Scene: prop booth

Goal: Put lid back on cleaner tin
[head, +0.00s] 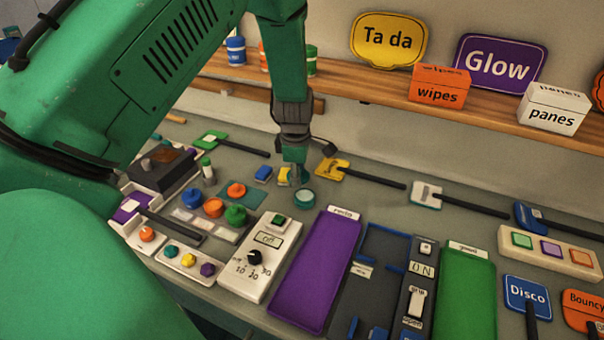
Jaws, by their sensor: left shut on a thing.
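A small round teal tin (304,199) stands on the grey counter, a little left of the picture's middle, its pale round top facing up. My left gripper (293,145) points down above and slightly left of the tin. It is shut on a small teal-green piece (294,156), which looks like the lid; the fingers hide part of it, and its exact shape is hard to tell. The piece appears apart from the tin. My right gripper is not in view.
A yellow block (284,175) and a blue block (263,174) sit just left of the tin. A yellow paddle (333,169) lies to its right. A control box (258,258) and purple panel (318,270) are nearer. A wooden shelf (480,119) with signs runs behind.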

